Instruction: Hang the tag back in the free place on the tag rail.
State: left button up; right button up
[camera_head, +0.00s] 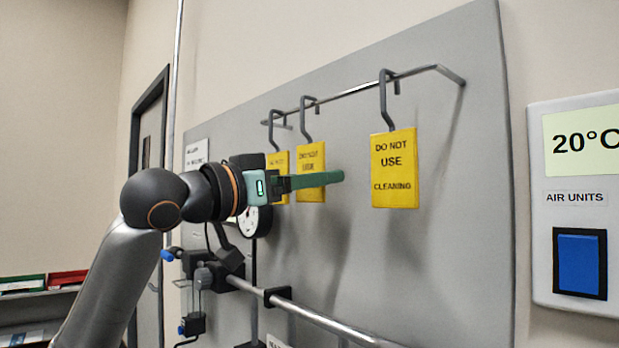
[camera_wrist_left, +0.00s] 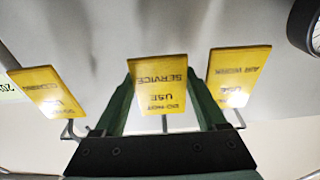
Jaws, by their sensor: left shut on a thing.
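The yellow service tag (camera_wrist_left: 158,85) is between the green fingers of my left gripper (camera_head: 318,180), which is shut on it. In the head view this tag (camera_head: 311,158) is upright, partly covered by a green finger. Its grey hook reaches up to the tag rail (camera_head: 352,92); I cannot tell whether the hook rests on the rail. The yellow cleaning tag (camera_head: 394,170) hangs on the rail to the right. The air work tag (camera_head: 279,160) hangs to the left, partly hidden by the gripper and middle tag. My right gripper is out of view.
The rail stands out from a grey panel (camera_head: 460,230). A round dial (camera_head: 250,221) is behind my wrist. A horizontal metal bar (camera_head: 315,316) runs below. A control box with a blue switch (camera_head: 579,263) is on the wall at right. Space between the middle and cleaning tags is clear.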

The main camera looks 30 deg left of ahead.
pick_arm(q)
jog(key=o, duration=1)
jog(key=b+v, duration=0.2)
jog(key=v, duration=0.5)
jog(key=shift+s, duration=0.3)
jog(key=shift+a, duration=0.1)
